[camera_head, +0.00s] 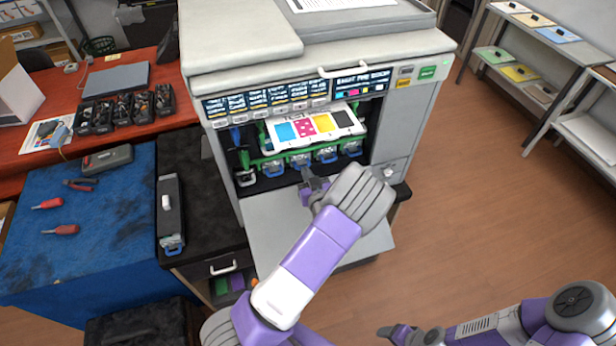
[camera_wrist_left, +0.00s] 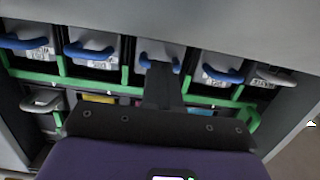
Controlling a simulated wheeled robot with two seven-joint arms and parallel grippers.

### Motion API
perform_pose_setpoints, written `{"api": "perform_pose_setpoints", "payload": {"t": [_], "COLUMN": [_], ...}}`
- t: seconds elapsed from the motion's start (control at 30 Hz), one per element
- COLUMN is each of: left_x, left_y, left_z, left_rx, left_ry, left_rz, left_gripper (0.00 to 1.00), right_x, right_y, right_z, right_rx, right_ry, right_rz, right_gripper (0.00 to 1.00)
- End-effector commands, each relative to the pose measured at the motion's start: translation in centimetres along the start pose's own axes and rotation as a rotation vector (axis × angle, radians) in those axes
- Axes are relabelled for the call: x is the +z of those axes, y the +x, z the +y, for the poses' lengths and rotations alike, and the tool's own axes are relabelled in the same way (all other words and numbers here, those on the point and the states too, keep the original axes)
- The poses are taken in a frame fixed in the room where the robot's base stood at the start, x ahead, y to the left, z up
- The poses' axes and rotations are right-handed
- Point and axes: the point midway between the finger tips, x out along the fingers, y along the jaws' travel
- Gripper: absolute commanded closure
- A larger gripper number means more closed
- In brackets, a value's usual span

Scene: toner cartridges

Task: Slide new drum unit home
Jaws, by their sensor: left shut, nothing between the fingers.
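Several drum units with blue handles sit side by side in the green-framed bay of the open printer (camera_head: 225,50). My left gripper (camera_head: 308,178) is shut and empty, reaching over the lowered front door (camera_head: 290,218). Which unit is new is not clear. My right gripper (camera_head: 398,333) is low at the bottom edge, away from the printer.
A dark drum-like unit with a blue handle (camera_head: 171,205) lies on the black cabinet (camera_head: 205,200) left of the printer. A four-colour panel (camera_head: 315,127) sits above the bay. A blue mat (camera_head: 110,245) holds tools. The floor at right is clear.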

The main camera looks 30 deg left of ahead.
Motion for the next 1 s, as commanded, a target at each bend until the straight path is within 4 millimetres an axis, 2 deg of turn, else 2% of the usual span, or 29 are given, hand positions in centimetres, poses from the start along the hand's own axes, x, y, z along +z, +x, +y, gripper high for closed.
{"api": "perform_pose_setpoints", "payload": {"t": [0.17, 0.73, 1.0], "left_x": [0.1, 1.2, 1.4], "left_y": [-1.0, -7.8, -9.0], "left_z": [0.0, 0.1, 0.0], "left_rx": [0.001, 0.002, 0.0], "left_ry": [0.001, 0.0, 0.0], "left_rz": [0.0, -0.001, 0.001], "left_gripper": [1.0, 1.0, 1.0], "right_x": [0.0, 0.0, 0.0], "right_y": [-0.1, -0.2, -0.2], "right_z": [0.0, -0.1, -0.1], "right_rx": [0.0, 0.0, 0.0], "right_ry": [0.0, 0.0, 0.0], "right_rz": [0.0, 0.0, 0.0], "right_gripper": [0.36, 0.36, 0.36]}}
